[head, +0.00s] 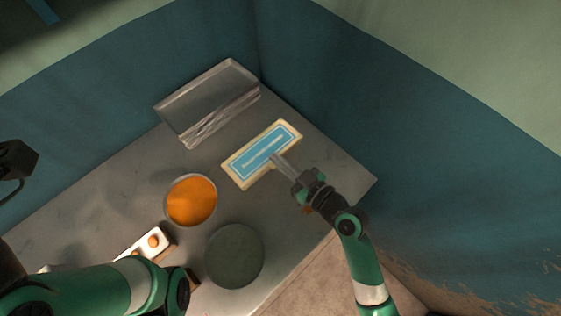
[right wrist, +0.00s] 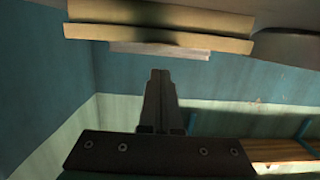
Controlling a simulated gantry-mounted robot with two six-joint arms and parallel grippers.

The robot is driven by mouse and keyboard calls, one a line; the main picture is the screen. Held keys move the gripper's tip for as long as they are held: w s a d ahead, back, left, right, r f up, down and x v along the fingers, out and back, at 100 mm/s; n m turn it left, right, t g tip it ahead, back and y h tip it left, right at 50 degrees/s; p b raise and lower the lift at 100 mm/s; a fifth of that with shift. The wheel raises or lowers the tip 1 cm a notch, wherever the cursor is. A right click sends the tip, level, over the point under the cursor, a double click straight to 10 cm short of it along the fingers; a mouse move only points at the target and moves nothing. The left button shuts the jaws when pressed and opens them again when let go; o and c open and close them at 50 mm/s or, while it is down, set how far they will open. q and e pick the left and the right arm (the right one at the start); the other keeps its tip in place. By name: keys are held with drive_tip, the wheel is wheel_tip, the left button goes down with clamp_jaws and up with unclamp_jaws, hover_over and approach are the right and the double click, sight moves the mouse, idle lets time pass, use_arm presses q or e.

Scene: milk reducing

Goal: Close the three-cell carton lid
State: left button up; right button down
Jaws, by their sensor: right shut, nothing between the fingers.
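The carton (head: 233,172) is a long cream box with a blue panel and a pale stripe on top. It lies right of the middle of the table in the head view, its top looking flat and its cells hidden. In the right wrist view, a cream edge of the carton (right wrist: 160,36) crosses the top, with a dark, shadowed band along it. My right gripper (head: 274,158) is shut and empty at the carton's near right long side; I cannot tell if it touches. Its closed fingers show in the right wrist view (right wrist: 160,75). My left gripper is out of sight.
A clear-walled metallic tray (head: 205,92) stands at the back. A bowl of orange content (head: 191,201) and a dark round plate (head: 234,256) sit nearer. A white block with orange spots (head: 152,242) is partly behind my left arm. Teal walls rise behind and right.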

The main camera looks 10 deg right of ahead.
drive_tip(key=shift+d+f, duration=0.1)
drive_tip(key=shift+f, duration=0.2)
idle(0.4)
wheel_tip(320, 180, up, 4)
drive_tip(key=p, duration=0.3)
drive_tip(key=s+d+f, duration=0.1)
drive_tip(key=s, duration=0.1)
drive_tip(key=s+d+f+b, duration=0.1)
drive_tip(key=s+d, duration=0.1)
drive_tip(key=s+d+f, duration=0.1)
drive_tip(key=s, duration=0.2)
drive_tip(key=shift+d, duration=0.25)
drive_tip(key=shift+s+d+f, duration=0.15)
drive_tip(key=shift+s+d, duration=0.15)
drive_tip(key=shift+s, duration=0.3)
